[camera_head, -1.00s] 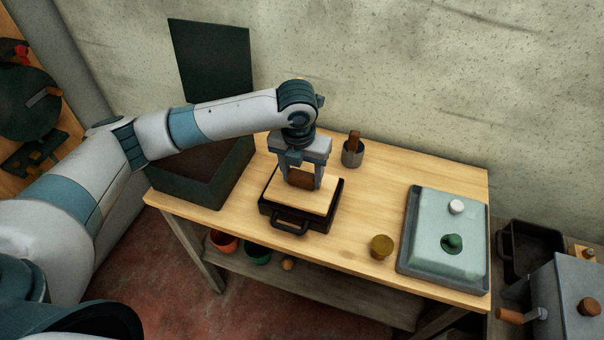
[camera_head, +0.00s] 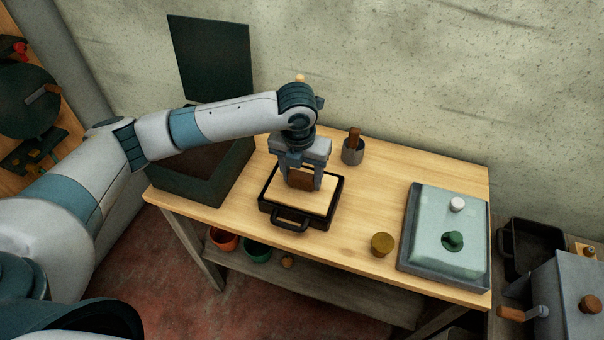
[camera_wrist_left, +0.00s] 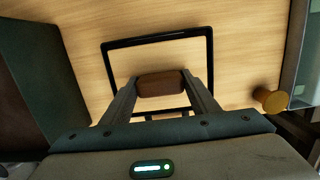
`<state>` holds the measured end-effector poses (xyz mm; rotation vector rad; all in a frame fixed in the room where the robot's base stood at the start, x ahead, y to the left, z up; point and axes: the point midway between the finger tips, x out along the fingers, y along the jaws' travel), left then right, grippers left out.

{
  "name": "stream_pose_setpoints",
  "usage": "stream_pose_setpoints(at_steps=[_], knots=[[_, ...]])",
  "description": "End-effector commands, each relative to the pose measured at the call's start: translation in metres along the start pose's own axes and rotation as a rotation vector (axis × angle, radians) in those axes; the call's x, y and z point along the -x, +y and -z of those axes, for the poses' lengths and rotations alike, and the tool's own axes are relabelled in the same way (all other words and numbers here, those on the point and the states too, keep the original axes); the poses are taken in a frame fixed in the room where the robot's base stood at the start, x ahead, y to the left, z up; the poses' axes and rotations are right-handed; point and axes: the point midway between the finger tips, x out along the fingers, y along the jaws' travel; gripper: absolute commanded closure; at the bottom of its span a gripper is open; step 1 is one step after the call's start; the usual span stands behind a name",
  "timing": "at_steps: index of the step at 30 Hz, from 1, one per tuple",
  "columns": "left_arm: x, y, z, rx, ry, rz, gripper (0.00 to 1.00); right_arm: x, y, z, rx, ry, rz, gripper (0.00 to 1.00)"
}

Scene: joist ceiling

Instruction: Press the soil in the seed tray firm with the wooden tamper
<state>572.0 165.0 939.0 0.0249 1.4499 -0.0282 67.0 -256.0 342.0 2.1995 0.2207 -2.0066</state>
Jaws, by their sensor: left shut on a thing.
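The wooden tamper is a pale flat board (camera_head: 312,203) with a brown block handle (camera_head: 300,179). My left gripper (camera_head: 303,184) is shut on that handle, pointing down. The board lies level inside the rim of the black seed tray (camera_head: 336,208), which has a loop handle at its front. In the left wrist view the brown handle (camera_wrist_left: 161,84) sits between the fingers, with the pale board (camera_wrist_left: 165,57) framed by the black tray rim (camera_wrist_left: 158,39). The board hides the soil, so I cannot see whether it presses on it. My right gripper is out of view.
A metal cup (camera_head: 352,157) holding a brown-handled item stands behind right. A mustard-coloured jar (camera_head: 381,245) and a pale-green covered tray (camera_head: 428,231) are to the right. Bare tabletop lies between.

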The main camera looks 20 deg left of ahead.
Motion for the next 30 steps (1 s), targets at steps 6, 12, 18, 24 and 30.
stream_pose_setpoints(at_steps=[6, 12, 18, 24, 30], knots=[[-0.004, 0.0, 0.0, 0.0, -0.001, 0.0, 0.81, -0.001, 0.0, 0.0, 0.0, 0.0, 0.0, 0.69], [-0.007, 0.0, 0.001, 0.0, -0.001, 0.0, 0.81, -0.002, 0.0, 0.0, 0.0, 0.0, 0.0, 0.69], [-0.01, 0.0, 0.001, 0.0, -0.001, 0.0, 0.81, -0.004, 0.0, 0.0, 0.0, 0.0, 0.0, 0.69], [-0.013, 0.0, 0.001, 0.0, -0.001, 0.001, 0.81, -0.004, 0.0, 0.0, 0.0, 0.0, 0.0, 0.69], [-0.014, 0.0, 0.002, 0.0, -0.001, 0.001, 0.81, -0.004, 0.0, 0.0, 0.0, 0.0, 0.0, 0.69]])
